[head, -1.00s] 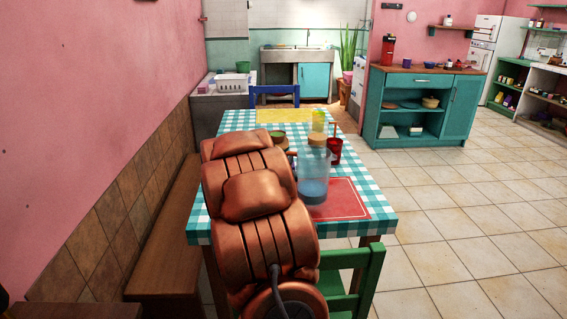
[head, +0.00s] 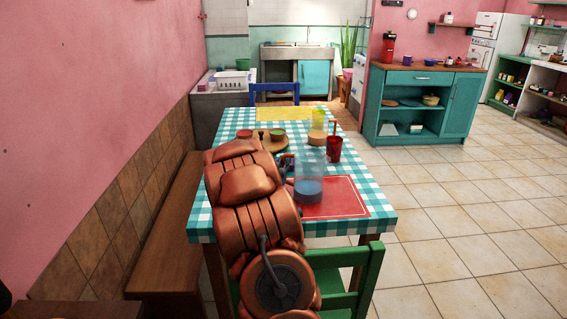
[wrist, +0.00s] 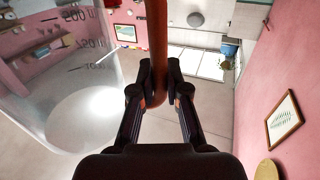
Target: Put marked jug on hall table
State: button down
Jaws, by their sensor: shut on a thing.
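The marked jug (head: 308,188) is clear, with a blue lower part, and appears upright at the near end of the checked table, over the left part of the red mat. I cannot tell whether it touches the mat. In the wrist view the jug (wrist: 75,75) fills the left side, with dark measuring marks on its wall. My gripper (wrist: 158,88) is shut on its orange-brown handle (wrist: 157,45), which runs between the fingers. In the head view my arm hides most of my gripper. I cannot tell which piece of furniture is the hall table.
The checked table (head: 211,215) bears a red mat (head: 345,198), red cup (head: 334,150), yellow cup (head: 318,120) and wooden tray (head: 268,146) with bowls. A green chair (head: 368,275) stands at its near end, a bench (head: 165,250) at left. Tiled floor (head: 470,220) is open at right.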

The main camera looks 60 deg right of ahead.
jog(key=c, duration=1.2)
grip_release()
jog(key=shift+r, duration=0.15)
jog(key=shift+b+v, duration=0.3)
jog(key=shift+v, duration=3.5)
